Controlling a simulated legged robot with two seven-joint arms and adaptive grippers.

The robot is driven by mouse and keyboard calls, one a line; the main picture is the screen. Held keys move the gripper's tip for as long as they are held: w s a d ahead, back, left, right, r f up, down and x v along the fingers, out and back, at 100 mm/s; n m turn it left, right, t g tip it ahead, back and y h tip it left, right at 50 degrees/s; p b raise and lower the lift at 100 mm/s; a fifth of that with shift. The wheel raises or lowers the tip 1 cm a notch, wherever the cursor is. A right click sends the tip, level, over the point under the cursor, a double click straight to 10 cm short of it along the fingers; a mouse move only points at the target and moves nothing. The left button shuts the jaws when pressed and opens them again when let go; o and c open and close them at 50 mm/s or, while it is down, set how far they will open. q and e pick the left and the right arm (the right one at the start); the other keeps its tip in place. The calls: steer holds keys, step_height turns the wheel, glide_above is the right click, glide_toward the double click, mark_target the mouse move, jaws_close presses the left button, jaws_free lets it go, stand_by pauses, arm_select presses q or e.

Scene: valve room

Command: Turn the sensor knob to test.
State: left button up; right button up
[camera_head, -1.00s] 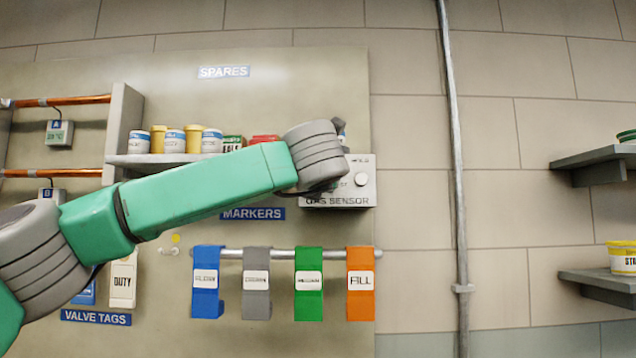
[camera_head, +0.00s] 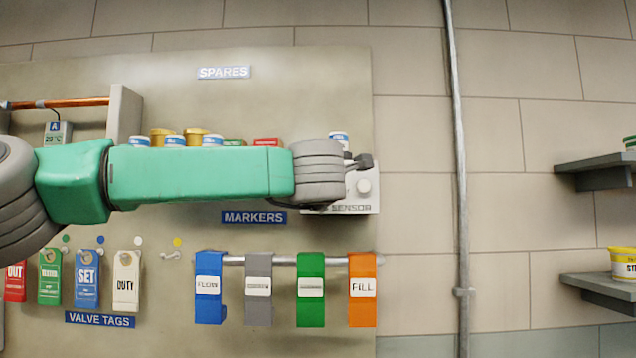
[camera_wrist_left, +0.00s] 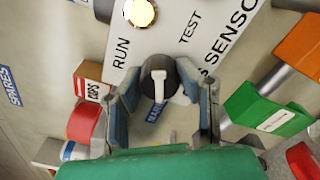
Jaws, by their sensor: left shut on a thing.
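The gas sensor box (camera_head: 345,203) is on the wall panel, partly hidden behind my left arm in the head view. In the wrist view its face (camera_wrist_left: 225,50) shows RUN and TEST labels and a lit round yellowish lamp (camera_wrist_left: 140,12). The dark sensor knob (camera_wrist_left: 158,85) has a white pointer bar; which label it marks is not clear. My left gripper (camera_wrist_left: 162,75) has its fingers on both sides of the knob and is shut on it. In the head view the gripper is mostly hidden behind the wrist. My right gripper is not in view.
Above my left arm, a shelf holds small cans (camera_head: 195,137). Below it, blue, grey, green and orange markers (camera_head: 311,290) hang on a rail, with valve tags (camera_head: 87,280) to the left. A vertical pipe (camera_head: 461,200) and shelves (camera_head: 600,290) stand right.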

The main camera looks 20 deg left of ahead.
arm_select(q)
steer(key=m+p, duration=0.1)
steer(key=m, duration=0.1)
steer(key=m+p, duration=0.1)
steer(key=m, duration=0.1)
steer(key=m+p, duration=0.1)
steer(key=shift+s+d+r+m+p, duration=0.1)
steer(key=shift+d+r+m+p, duration=0.15)
steer(key=shift+m+p, duration=0.15)
steer(key=m+p, duration=0.2)
steer(key=shift+f+m, duration=0.25)
steer(key=shift+m, duration=0.05)
steer(key=shift+f+m+p, duration=0.1)
steer(key=shift+m+p, duration=0.2)
steer(key=shift+m, duration=0.1)
steer(key=shift+f, duration=0.1)
jaws_close()
jaws_free()
steer(key=shift+f, duration=0.1)
steer(key=o, duration=1.1)
steer(key=shift+d+r, duration=0.1)
steer(key=shift+r, duration=0.1)
